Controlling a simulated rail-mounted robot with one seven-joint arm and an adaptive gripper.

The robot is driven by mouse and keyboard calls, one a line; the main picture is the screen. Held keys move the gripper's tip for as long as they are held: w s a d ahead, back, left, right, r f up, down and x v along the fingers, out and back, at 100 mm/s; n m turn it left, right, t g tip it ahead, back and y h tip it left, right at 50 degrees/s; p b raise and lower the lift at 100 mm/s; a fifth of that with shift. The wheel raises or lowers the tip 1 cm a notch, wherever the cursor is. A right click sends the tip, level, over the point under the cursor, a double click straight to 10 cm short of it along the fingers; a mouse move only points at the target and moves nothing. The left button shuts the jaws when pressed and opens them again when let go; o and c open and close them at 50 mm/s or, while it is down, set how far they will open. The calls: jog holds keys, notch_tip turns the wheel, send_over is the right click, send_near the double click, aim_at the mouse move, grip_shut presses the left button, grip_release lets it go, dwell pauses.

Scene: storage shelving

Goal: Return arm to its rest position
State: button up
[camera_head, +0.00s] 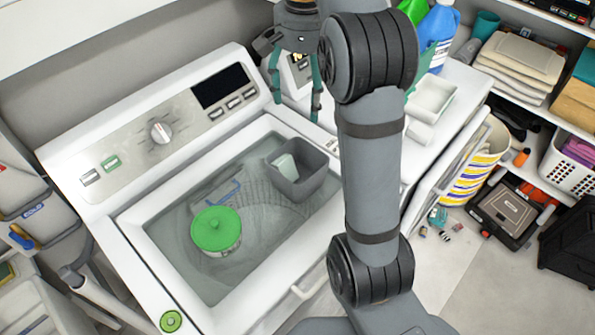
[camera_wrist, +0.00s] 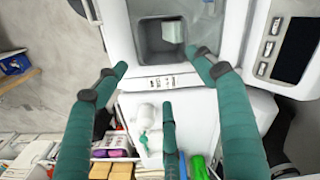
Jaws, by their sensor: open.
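My arm rises through the right middle of the head view. My gripper (camera_head: 296,105) hangs near the top with its teal fingers pointing down, over the gap between the washer's control panel and the white surface at the right. The wrist view shows the fingers (camera_wrist: 160,72) spread apart with nothing between them. The washer (camera_head: 150,262) stands below and to the left. A grey square bin (camera_head: 305,187) with a pale block (camera_head: 286,166) inside is on its lid. The bin also shows in the wrist view (camera_wrist: 150,48), beyond the fingertips.
A green-lidded tub (camera_head: 216,229) is on the washer lid. Blue and green bottles (camera_head: 440,35) and a white tray (camera_head: 432,97) stand close right of my arm. Shelves with folded towels (camera_head: 520,60) and a white basket (camera_head: 570,165) are at the right. Some floor (camera_head: 465,245) is clear.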

notch_tip(320, 180, down, 11)
notch_tip(320, 180, up, 4)
jog(key=p, duration=0.4)
dwell(0.4)
jog(key=shift+f, duration=0.15)
